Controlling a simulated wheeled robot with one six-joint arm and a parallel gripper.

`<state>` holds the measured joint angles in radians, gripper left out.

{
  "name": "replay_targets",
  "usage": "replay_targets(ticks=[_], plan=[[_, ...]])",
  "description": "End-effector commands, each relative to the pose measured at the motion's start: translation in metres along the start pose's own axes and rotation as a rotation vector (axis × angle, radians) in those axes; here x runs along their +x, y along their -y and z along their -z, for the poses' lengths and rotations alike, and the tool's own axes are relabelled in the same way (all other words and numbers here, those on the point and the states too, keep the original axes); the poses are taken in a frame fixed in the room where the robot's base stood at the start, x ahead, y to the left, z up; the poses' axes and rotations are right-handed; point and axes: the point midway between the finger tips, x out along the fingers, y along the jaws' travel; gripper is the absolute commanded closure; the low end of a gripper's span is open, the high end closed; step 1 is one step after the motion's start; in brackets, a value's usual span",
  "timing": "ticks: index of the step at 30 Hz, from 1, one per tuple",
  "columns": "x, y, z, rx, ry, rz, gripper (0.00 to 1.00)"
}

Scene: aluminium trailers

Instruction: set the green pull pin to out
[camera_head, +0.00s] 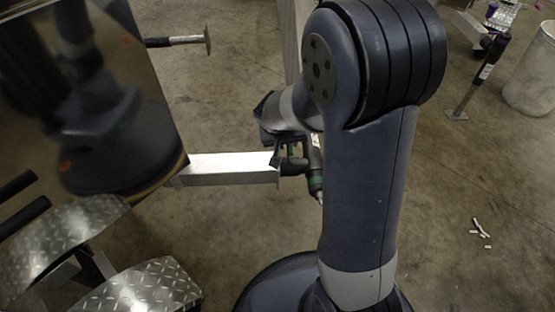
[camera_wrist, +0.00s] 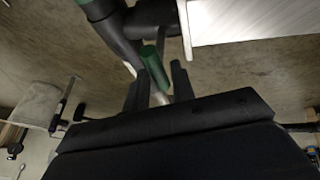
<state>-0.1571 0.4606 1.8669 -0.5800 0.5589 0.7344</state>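The green pull pin (camera_wrist: 152,62) shows in the wrist view as a short green cylinder beside a dark tubular fitting (camera_wrist: 112,32). A pale metal piece (camera_wrist: 160,98) shows just below it, between the fingers. My gripper (camera_wrist: 160,80) is open, one finger to each side of the line of the pin, with gaps visible. I cannot tell whether a finger touches it. In the head view my gripper (camera_head: 277,158) is at the end of the aluminium beam (camera_head: 230,168), next to the dark fitting with a green band (camera_head: 316,182). The pin is not clear there.
Diamond-plate fenders (camera_head: 140,288) and a tilted panel (camera_head: 110,90) stand at left. A metal post with a round plate (camera_head: 190,40) is behind. A white bin (camera_head: 530,75) is at far right. Small white pieces (camera_head: 480,230) lie on otherwise open floor at right.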

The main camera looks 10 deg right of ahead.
Motion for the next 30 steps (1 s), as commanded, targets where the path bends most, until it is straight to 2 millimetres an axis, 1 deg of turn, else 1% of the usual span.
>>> replay_targets(ticks=[1, 6, 9, 13, 20, 29, 30], plan=[[-0.004, 0.006, -0.011, -0.008, 0.002, 0.002, 0.76], [-0.021, 0.024, -0.045, -0.009, 0.004, 0.003, 0.76], [-0.03, 0.033, -0.061, -0.009, 0.002, 0.004, 0.76], [-0.039, 0.041, -0.078, -0.008, 0.003, 0.003, 0.76], [-0.046, 0.047, -0.092, -0.005, 0.003, 0.0, 0.76], [-0.046, 0.047, -0.093, -0.003, 0.003, -0.001, 0.76], [-0.046, 0.047, -0.092, -0.003, 0.003, -0.001, 0.72]])
